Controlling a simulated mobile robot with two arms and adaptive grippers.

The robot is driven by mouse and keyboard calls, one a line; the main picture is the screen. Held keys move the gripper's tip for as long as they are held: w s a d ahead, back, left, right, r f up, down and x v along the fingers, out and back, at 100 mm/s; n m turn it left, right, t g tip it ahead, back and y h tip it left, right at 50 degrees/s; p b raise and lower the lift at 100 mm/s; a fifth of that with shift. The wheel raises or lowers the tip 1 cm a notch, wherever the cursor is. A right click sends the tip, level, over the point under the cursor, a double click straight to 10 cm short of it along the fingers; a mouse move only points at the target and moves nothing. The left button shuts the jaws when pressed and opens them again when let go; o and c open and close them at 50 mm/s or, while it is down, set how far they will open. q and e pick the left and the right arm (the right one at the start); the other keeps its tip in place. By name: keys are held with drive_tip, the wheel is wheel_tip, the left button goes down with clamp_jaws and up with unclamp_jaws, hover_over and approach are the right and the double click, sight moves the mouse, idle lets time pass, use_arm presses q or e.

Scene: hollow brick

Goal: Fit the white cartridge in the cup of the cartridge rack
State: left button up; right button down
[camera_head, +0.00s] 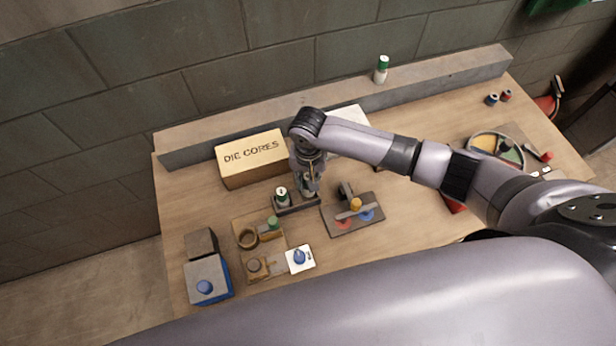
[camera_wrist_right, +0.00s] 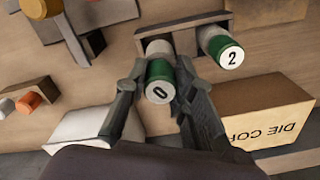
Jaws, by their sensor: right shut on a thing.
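My right gripper (camera_head: 309,190) is shut on a white cartridge with a green band, its cap marked 0. In the right wrist view this cartridge (camera_wrist_right: 160,78) stands between the fingers (camera_wrist_right: 159,90). Its lower end is at the dark cartridge rack (camera_head: 297,207), whose bar also shows in the wrist view (camera_wrist_right: 183,38). I cannot tell whether it sits in a cup or just above. A similar cartridge marked 2 (camera_head: 282,196) stands at the other end of the rack, and in the wrist view (camera_wrist_right: 225,48). The cup under the held cartridge is hidden. My left gripper is not in view.
The DIE CORES box (camera_head: 251,158) stands behind the rack. A grey board with coloured pieces (camera_head: 343,225) lies close at the right. Wooden fixtures (camera_head: 247,238) and a blue-button box (camera_head: 207,280) are in front left. Another green-topped cartridge (camera_head: 381,69) stands on the back ledge.

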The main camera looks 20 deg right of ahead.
drive_tip(key=shift+f+b, duration=0.55)
drive_tip(key=shift+f, duration=1.1)
drive_tip(key=c, duration=1.3)
unclamp_jaws()
wheel_tip(320, 180, up, 12)
